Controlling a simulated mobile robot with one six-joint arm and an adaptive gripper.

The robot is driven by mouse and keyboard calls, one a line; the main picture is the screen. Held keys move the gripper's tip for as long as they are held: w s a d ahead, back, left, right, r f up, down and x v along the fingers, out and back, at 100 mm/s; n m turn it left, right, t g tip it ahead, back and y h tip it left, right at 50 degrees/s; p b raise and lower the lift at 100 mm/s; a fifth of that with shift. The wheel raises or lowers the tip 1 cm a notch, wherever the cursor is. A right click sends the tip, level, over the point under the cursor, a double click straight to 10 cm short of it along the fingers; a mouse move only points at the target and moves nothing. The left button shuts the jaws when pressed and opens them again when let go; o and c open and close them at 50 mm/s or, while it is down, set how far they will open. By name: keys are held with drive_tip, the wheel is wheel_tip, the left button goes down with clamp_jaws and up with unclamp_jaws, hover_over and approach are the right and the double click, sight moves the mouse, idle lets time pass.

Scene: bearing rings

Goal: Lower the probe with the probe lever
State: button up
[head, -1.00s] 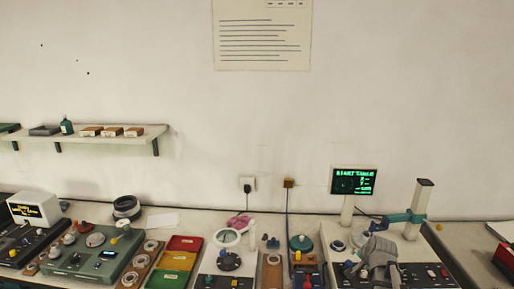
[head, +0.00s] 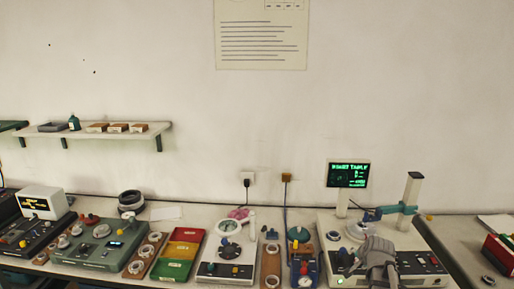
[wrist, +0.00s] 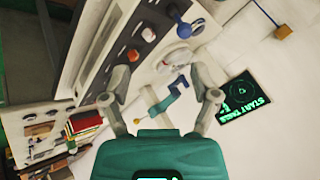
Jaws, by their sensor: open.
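The measuring station (head: 408,248) stands at the right of the bench, with a grey column (head: 411,190) carrying a teal probe arm (head: 392,211). The teal arm also shows in the wrist view (wrist: 170,97), beyond my fingers. My gripper (head: 376,256) hangs over the station's panel and hides part of it. In the wrist view my gripper (wrist: 163,78) is open, its two fingers wide apart with nothing held. A blue-knobbed lever (wrist: 185,28) stands on the panel beyond the fingers; I cannot tell if it is the probe lever. The probe tip is not clear.
A screen (head: 348,175) reading "START TABLE" rises behind the station. A red bin (head: 499,253) is at far right.

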drive_tip(key=s+a+f+n+g+b, duration=0.3)
drive_tip(key=s+a+f+n+b, duration=0.2)
drive_tip(key=s+a+f, duration=0.2)
drive_tip(key=s+a+f+n+g+b, duration=0.4)
drive_tip(key=s+a+f+n+b, duration=0.1)
drive_tip(key=s+a, duration=0.5)
drive_tip(key=shift+s+a+f+n, duration=0.3)
drive_tip(key=shift+a+f, duration=0.55)
drive_tip(key=shift+a, duration=0.2)
idle(0.4)
